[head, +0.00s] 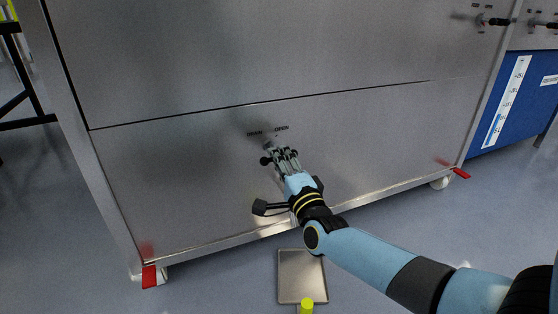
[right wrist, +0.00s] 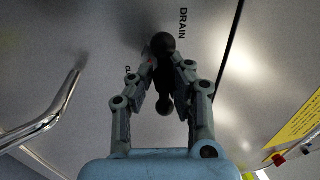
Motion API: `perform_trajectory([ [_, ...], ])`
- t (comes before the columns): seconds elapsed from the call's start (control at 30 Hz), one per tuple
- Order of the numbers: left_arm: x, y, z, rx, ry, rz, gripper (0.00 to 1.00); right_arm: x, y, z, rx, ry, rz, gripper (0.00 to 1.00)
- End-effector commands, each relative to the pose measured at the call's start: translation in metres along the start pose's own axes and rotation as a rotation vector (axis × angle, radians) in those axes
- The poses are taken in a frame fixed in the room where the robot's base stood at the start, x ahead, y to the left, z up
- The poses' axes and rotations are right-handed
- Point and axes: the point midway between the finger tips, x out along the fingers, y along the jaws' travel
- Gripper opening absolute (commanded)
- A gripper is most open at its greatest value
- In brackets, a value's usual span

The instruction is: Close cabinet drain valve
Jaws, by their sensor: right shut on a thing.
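The drain valve is on the lower front panel of the steel cabinet (head: 180,175), below small dark lettering. Its black ball-ended handle (head: 265,160) shows beside my right gripper (head: 281,155) in the head view. In the right wrist view my right gripper (right wrist: 166,65) is shut on the black handle (right wrist: 163,43), with the fingers on both sides of it. The word DRAIN (right wrist: 183,23) is printed beside the handle; another label is partly hidden by a finger. The valve body is mostly covered by the fingers. My left gripper is not in view.
A shallow metal tray (head: 303,277) lies on the floor below the valve, with a yellow object (head: 307,306) at its near edge. Red-marked feet and casters stand at the cabinet's bottom corners. Another valve handle (head: 498,21) is at upper right. A blue panel with a scale (head: 510,100) is at right.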

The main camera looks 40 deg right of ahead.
Motion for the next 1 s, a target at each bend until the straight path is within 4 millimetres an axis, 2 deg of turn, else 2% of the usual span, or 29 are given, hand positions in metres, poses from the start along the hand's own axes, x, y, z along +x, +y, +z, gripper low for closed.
perform_trajectory([
  [0.03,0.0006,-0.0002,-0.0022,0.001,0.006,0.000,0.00,0.0064,-0.0101,0.0000,0.012,0.003,-0.025,0.00],
  [0.53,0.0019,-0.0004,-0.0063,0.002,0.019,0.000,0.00,0.0069,-0.0108,-0.0013,0.029,0.007,-0.026,0.00],
  [0.57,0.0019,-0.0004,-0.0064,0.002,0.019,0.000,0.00,0.0069,-0.0108,-0.0014,0.029,0.007,-0.026,0.15],
  [0.73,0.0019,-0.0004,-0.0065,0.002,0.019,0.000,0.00,0.0059,-0.0093,-0.0012,0.029,0.007,-0.022,0.36],
  [1.0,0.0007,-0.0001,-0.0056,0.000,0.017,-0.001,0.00,0.0012,-0.0048,-0.0009,0.028,0.006,-0.012,0.36],
])
